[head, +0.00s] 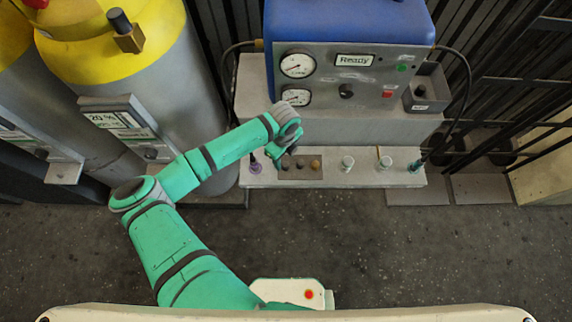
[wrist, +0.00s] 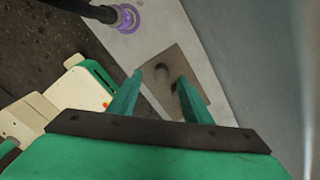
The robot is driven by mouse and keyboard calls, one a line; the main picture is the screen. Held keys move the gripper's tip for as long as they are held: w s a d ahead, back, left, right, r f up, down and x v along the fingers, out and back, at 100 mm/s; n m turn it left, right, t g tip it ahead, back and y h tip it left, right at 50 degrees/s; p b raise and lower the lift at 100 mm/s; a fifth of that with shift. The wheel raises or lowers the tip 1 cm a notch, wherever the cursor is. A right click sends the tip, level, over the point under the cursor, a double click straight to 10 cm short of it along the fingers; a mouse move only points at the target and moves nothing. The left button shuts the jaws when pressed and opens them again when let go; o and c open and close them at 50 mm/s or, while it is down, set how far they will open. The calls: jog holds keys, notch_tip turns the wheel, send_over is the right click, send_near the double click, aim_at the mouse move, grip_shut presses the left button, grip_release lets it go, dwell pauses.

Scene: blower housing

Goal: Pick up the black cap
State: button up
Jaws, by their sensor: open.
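My gripper (head: 279,158) is open over the left end of the pale ledge, its jaws empty. In the wrist view its two green fingers (wrist: 162,77) point at a brown-grey plate (wrist: 158,60). A small dark round piece (wrist: 161,72) on the plate shows between the fingertips. Another dark piece shows beside the right finger, partly hidden by it. In the head view small round caps sit in a row on this plate, dark ones (head: 300,163) and a brownish-gold one (head: 316,164). I cannot tell for sure which dark piece is the black cap.
White fittings (head: 347,163) and a teal fitting (head: 415,166) stand to the right on the ledge (head: 330,180). The gauge panel (head: 350,75) rises behind. Yellow-topped cylinders (head: 170,90) stand left.

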aim_at(285, 164)
jog(key=f, duration=0.4)
jog(key=shift+d+f, duration=0.15)
jog(key=shift+d, duration=0.05)
jog(key=c, duration=1.1)
jog(key=shift+c, duration=0.2)
jog(key=shift+r, duration=0.7)
jog(key=s+a+r, duration=0.7)
jog(key=s+r, duration=0.4)
jog(key=shift+s+a+r, duration=0.25)
jog(key=shift+s+r, duration=0.1)
jog(key=shift+s, duration=0.05)
